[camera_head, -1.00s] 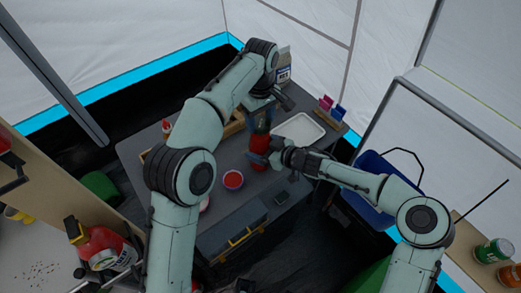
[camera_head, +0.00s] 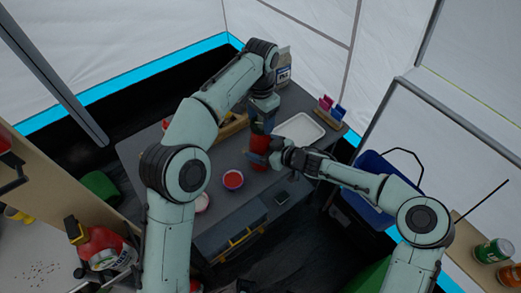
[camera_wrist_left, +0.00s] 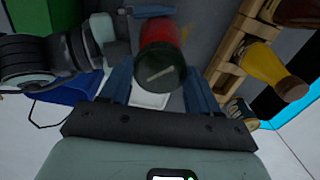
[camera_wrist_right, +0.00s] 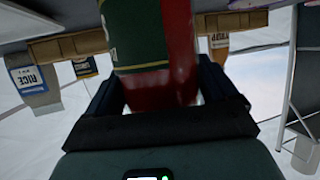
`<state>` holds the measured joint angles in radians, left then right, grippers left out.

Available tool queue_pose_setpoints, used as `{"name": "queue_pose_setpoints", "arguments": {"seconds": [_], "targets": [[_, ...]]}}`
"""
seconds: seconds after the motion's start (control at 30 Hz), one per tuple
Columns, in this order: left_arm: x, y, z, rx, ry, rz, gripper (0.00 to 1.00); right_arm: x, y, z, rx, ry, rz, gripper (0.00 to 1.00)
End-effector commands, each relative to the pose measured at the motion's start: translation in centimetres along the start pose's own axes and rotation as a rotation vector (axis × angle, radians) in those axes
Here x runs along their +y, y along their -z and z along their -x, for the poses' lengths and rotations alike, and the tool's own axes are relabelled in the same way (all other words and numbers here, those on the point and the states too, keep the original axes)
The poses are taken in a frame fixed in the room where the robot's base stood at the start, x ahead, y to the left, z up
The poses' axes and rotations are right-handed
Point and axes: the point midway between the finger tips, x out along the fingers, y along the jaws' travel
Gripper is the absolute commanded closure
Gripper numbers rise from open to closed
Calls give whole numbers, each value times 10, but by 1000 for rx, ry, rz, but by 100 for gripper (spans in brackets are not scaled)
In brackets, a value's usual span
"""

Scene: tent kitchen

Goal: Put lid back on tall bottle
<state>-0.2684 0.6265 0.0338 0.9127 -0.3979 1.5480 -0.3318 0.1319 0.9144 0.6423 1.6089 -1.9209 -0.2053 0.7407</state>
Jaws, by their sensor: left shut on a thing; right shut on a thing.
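The tall red bottle (camera_head: 261,140) stands upright on the dark table, and its lower part is partly hidden by my right gripper (camera_head: 268,157). My right gripper is shut on the bottle's side. The right wrist view shows the red body and a green label (camera_wrist_right: 139,35) between its fingers. My left gripper (camera_head: 263,112) points down directly above the bottle and is shut on the dark round lid. The lid (camera_wrist_left: 160,77) shows from above between its fingers, with a pale line on top. The lid lines up with the bottle, but I cannot tell whether it is fully seated.
A red bowl (camera_head: 232,179) is left of the bottle. A white tray (camera_head: 300,130) lies right behind it. A rice packet (camera_head: 284,72) stands at the back, with a wooden rack (camera_head: 232,126) behind the left arm. A small dark item (camera_head: 282,197) lies near the front.

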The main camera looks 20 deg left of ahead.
Motion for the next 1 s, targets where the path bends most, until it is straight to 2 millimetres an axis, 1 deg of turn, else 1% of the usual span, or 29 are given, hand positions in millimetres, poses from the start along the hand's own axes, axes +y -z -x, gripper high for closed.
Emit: {"name": "queue_pose_setpoints", "arguments": {"seconds": [0.03,0.07,0.1,0.37,0.47,0.6,0.7,0.8,1.0], "targets": [[0,0,0,-1,0,1,29,1,0,0,0,-2,0,99],[0,0,0,-1,0,1,19,1,0,0,0,-2,0,99],[0,0,0,-1,0,1,13,1,0,0,-1,-2,0,99],[0,0,1,0,0,3,13,1,0,0,0,-2,0,99],[0,1,8,3,1,4,13,1,0,0,-1,-2,0,99],[0,1,28,4,1,3,13,1,0,0,-1,-1,0,99],[0,1,39,2,1,4,13,1,0,0,0,-1,0,99],[0,0,44,1,1,4,13,1,0,0,0,-1,0,99],[0,0,45,0,0,4,13,1,0,0,0,-1,0,99]]}}
